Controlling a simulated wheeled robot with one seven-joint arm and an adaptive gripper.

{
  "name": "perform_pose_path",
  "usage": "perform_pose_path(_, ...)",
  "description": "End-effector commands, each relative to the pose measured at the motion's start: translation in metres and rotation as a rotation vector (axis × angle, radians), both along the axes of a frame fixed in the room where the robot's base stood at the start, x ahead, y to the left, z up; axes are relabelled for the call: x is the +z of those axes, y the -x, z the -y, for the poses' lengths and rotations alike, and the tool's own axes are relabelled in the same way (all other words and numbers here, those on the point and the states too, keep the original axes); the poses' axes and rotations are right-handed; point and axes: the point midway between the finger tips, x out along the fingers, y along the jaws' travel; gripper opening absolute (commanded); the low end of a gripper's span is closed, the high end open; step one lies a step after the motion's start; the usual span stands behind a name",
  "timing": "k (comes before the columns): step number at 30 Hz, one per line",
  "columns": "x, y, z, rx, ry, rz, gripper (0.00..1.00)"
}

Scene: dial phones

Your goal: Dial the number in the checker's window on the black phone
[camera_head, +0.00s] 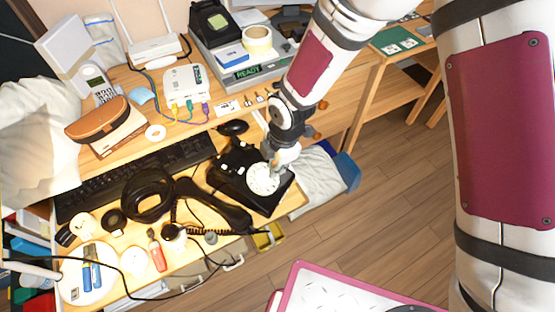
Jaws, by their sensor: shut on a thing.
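The black phone (228,172) sits on the desk's right part, with a white round dial (262,180) on its face. My gripper (278,160) is at the dial's upper right edge, pointing down at it. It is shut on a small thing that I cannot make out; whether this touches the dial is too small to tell. The black handset (215,203) lies off the phone, left of and below it, with its coiled cord. The checker (247,72) stands at the back with a lit window that reads "READY"; I see no number in it.
A black keyboard (140,175), headphones (148,193) and a black mouse (233,127) lie left of and behind the phone. A white box with coloured cables (186,84) stands behind. A yellow item (268,237) is beyond the desk's front edge. Open floor (390,190) is at right.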

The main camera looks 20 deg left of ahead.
Motion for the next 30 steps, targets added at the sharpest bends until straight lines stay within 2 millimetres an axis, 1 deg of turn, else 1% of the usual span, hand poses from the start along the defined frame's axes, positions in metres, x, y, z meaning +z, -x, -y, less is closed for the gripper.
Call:
perform_pose_path(1,0.001,0.007,0.0,0.002,0.002,-0.001,0.0)
perform_pose_path(6,0.001,0.026,-0.001,0.002,0.002,-0.001,0.0)
perform_pose_path(13,0.001,0.047,-0.001,0.0,0.001,-0.001,0.0)
perform_pose_path(17,0.001,0.051,-0.002,0.0,0.0,0.0,0.0)
perform_pose_path(25,0.0,0.05,-0.002,-0.001,0.0,0.0,0.0)
perform_pose_path(30,-0.004,0.049,-0.003,-0.001,0.0,0.0,0.0)
